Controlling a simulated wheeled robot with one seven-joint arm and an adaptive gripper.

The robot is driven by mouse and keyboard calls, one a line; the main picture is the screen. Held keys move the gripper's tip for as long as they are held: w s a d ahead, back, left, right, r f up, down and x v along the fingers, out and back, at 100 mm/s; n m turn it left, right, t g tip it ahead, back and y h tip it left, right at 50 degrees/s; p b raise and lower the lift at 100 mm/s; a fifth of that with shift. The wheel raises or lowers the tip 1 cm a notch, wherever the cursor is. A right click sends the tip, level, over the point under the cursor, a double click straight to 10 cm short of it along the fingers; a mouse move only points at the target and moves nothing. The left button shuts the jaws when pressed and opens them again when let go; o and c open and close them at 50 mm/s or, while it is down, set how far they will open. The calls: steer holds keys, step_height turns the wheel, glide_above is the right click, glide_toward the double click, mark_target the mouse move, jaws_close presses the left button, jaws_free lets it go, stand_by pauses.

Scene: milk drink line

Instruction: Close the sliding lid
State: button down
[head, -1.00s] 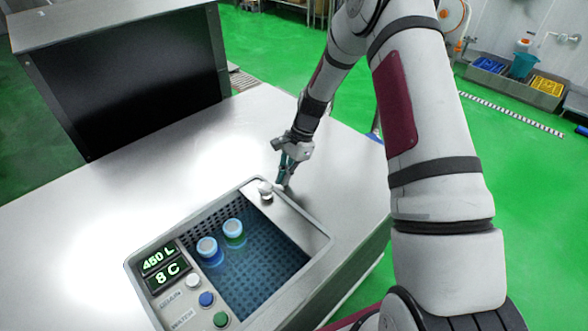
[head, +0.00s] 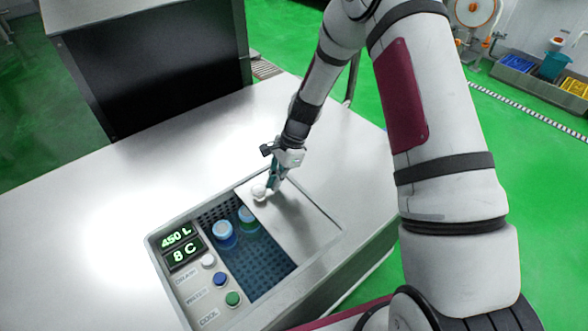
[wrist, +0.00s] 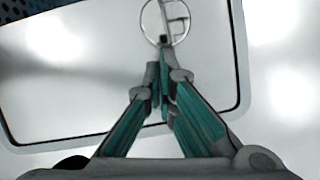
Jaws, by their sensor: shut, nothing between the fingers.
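The sliding lid (head: 295,219) is a flat grey panel over the right part of the sunken basin in the worktop. Its round pale knob (head: 259,192) stands near its left end at the far side. The dark blue basin (head: 258,270) is uncovered on the left. My gripper (head: 273,186) is shut and empty, pointing down just right of the knob; I cannot tell whether they touch. In the wrist view the lid (wrist: 75,90) fills the background, and the shut fingertips (wrist: 162,72) point at the ring-shaped knob (wrist: 164,22).
Two blue-and-white capped containers (head: 224,232) (head: 247,217) stand in the open part of the basin. A control panel with displays (head: 180,246) and several buttons (head: 220,279) lies left of the basin. A dark-fronted cabinet (head: 150,62) stands behind. The worktop (head: 120,190) is otherwise clear.

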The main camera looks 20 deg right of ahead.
steer(key=s+a+p, duration=0.1)
steer(key=s+a, duration=0.2)
steer(key=a, duration=0.6)
steer(key=s+a+p, duration=0.1)
steer(key=s+a, duration=0.3)
steer(key=a, duration=0.5)
steer(key=s+a+p, duration=0.1)
steer(key=s+a, duration=0.3)
steer(key=a, duration=0.4)
steer(key=shift+a, duration=0.4)
steer(key=shift+s, duration=0.1)
